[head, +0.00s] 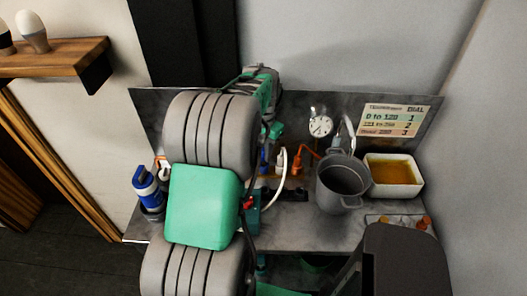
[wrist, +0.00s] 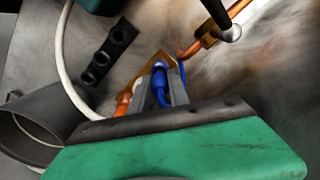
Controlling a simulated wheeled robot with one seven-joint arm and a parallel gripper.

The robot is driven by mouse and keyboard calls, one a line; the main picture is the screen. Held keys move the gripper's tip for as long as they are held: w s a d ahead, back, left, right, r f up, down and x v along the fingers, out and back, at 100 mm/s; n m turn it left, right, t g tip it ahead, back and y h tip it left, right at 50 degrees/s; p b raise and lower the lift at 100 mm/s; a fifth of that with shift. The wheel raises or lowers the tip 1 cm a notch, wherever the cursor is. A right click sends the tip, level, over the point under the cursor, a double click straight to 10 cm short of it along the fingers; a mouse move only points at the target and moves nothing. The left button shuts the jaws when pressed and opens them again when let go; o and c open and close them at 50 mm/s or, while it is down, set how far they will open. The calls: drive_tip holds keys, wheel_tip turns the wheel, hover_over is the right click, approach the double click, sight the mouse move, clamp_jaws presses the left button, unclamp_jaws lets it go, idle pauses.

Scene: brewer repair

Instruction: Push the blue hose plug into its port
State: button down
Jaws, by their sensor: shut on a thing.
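The blue hose plug (wrist: 160,84) is between the two dark fingers of my gripper (wrist: 160,92), which are shut on it in the wrist view. Its blue hose bends beside the right finger. The plug's tip is by a tan wooden piece (wrist: 150,68); I cannot tell whether it touches it. A black block with several round holes (wrist: 108,54) lies to the upper left, apart from the plug. I cannot tell which port is the blue one. In the head view, my arm hides most of the gripper, and a bit of blue (head: 263,160) shows beside it.
A white hose (head: 281,180) and an orange plug (head: 297,165) stand close to the gripper. A grey pot (head: 342,184), a white tray of amber liquid (head: 418,178) and a dial gauge (head: 320,126) are to the right. A blue bottle-like object (head: 146,184) stands left.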

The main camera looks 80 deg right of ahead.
sight(263, 150)
drive_tip(key=shift+f+b, duration=0.65)
drive_tip(key=shift+f, duration=0.55)
idle(0.5)
drive_tip(key=c, duration=0.7)
unclamp_jaws()
drive_tip(key=shift+r, duration=0.1)
drive_tip(key=shift+c, duration=0.5)
drive_tip(key=shift+o, duration=0.6)
drive_tip(key=shift+d+r+p, duration=0.2)
drive_tip(key=shift+r+p, duration=0.4)
drive_tip(key=shift+r, duration=0.25)
drive_tip(key=shift+o, duration=0.2)
drive_tip(key=shift+w+a+r+p, duration=0.1)
drive_tip(key=shift+a+r+p, duration=0.05)
drive_tip(key=shift+r+p, duration=0.15)
drive_tip(key=shift+w+a+r+p, duration=0.1)
drive_tip(key=shift+r+p, duration=0.1)
drive_tip(key=shift+r, duration=0.2)
drive_tip(key=shift+s+d+r+p, duration=0.2)
drive_tip(key=shift+r+p, duration=0.25)
drive_tip(key=shift+r, duration=0.15)
drive_tip(key=shift+a+r+p, duration=0.15)
drive_tip(key=shift+r+p, duration=0.65)
drive_tip(key=shift+r, duration=0.5)
